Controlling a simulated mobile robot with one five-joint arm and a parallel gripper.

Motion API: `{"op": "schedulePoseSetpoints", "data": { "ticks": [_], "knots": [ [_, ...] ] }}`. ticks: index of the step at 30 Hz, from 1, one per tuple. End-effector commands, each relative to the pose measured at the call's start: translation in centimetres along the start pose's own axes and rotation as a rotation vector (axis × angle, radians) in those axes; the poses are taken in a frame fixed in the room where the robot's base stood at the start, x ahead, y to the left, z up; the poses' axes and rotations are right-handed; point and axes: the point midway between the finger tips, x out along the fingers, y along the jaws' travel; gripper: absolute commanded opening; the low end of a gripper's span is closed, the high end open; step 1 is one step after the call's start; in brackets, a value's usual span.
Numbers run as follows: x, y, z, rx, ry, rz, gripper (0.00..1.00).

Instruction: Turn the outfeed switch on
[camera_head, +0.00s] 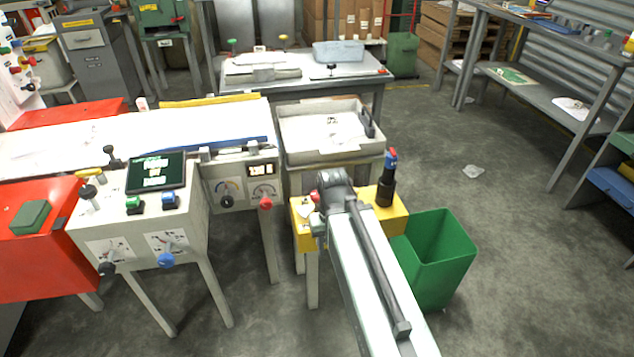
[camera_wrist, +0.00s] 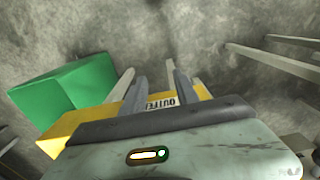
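The yellow outfeed box (camera_head: 394,214) stands in the middle right of the head view, partly hidden behind my arm. In the wrist view the yellow box (camera_wrist: 80,130) lies beyond my gripper, with part of a label reading "OUTFE" (camera_wrist: 160,103) showing between the fingers. My gripper (camera_wrist: 153,85) is open, its two fingers apart with nothing seen held between them. The switch lever itself cannot be made out in the wrist view. In the head view my arm hides the middle of the box, and the fingers cannot be told apart there.
A black post with a blue and red top (camera_head: 388,178) stands at the box's right end. A green bin (camera_head: 445,250) is close to its right. A grey tray (camera_head: 300,150) is behind it. A control panel (camera_head: 140,225) stands left. The floor at right is mostly clear.

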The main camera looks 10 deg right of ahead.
Motion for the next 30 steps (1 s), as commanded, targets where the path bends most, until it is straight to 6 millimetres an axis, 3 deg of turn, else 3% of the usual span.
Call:
{"op": "schedulePoseSetpoints", "data": {
  "ticks": [4, 6, 8, 15, 21, 25, 30],
  "knots": [
    [0.0, 0.0, 0.0, 0.000, 0.000, 0.000, 0.36],
    [-0.3, 0.0, -0.2, -0.009, 0.000, 0.000, 0.56],
    [-1.6, 0.0, -0.9, -0.050, 0.000, 0.000, 0.59],
    [-11.7, -0.7, -8.1, -0.565, 0.002, 0.001, 0.59],
    [-16.7, -0.6, -12.8, -0.964, 0.001, 0.001, 0.59],
    [-17.4, -0.6, -13.9, -1.089, 0.000, 0.000, 0.59],
    [-16.8, -0.6, -13.9, -1.106, 0.000, 0.000, 0.59]
  ]
}}
